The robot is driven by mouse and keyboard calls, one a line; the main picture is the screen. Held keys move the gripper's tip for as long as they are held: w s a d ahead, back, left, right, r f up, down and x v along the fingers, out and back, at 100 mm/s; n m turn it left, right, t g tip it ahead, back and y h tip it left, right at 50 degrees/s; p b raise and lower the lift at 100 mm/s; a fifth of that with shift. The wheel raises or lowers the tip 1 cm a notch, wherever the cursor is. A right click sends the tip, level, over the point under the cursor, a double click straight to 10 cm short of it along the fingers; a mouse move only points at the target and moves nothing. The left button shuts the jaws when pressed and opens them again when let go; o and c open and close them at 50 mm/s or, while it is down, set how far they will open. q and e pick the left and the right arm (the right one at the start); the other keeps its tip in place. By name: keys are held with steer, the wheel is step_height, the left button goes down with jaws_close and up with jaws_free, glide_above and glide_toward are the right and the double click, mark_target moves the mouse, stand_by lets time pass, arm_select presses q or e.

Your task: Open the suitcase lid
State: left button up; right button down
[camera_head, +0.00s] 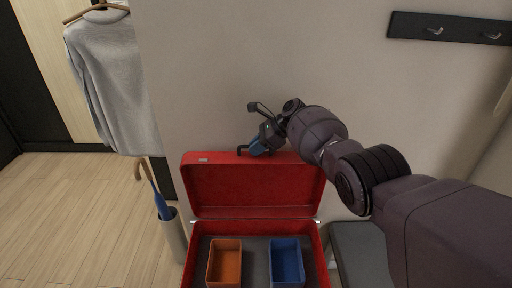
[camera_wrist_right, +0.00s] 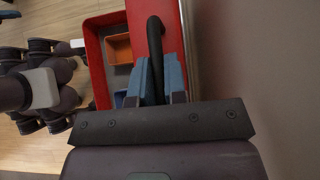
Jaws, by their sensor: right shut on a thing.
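The red suitcase (camera_head: 250,226) is open in the head view, with its lid (camera_head: 250,185) standing up near the wall. A dark handle (camera_wrist_right: 155,45) runs along the lid's edge and passes between the blue finger pads in the right wrist view. My right gripper (camera_head: 257,150) is shut on the handle at the lid's top edge; it also shows in the right wrist view (camera_wrist_right: 160,80). My left gripper is not in the head view.
An orange bin (camera_head: 224,262) and a blue bin (camera_head: 287,262) sit inside the suitcase base. An umbrella stand (camera_head: 173,236) is at the left, below a hanging grey sweater (camera_head: 112,80). A dark bench (camera_head: 358,250) is at the right. A hook rail (camera_head: 450,29) is on the wall.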

steer(key=shift+f, duration=0.15)
steer(key=c, duration=1.4)
jaws_free()
steer(key=shift+c, duration=0.2)
steer(key=shift+d+r+p, duration=0.3)
steer(key=shift+d+r, duration=0.05)
steer(key=shift+r, duration=0.2)
steer(key=p+v, duration=0.3)
steer(key=v, duration=0.6)
steer(key=shift+d+p, duration=0.3)
steer(key=shift+d, duration=0.05)
steer(key=shift+r, duration=0.1)
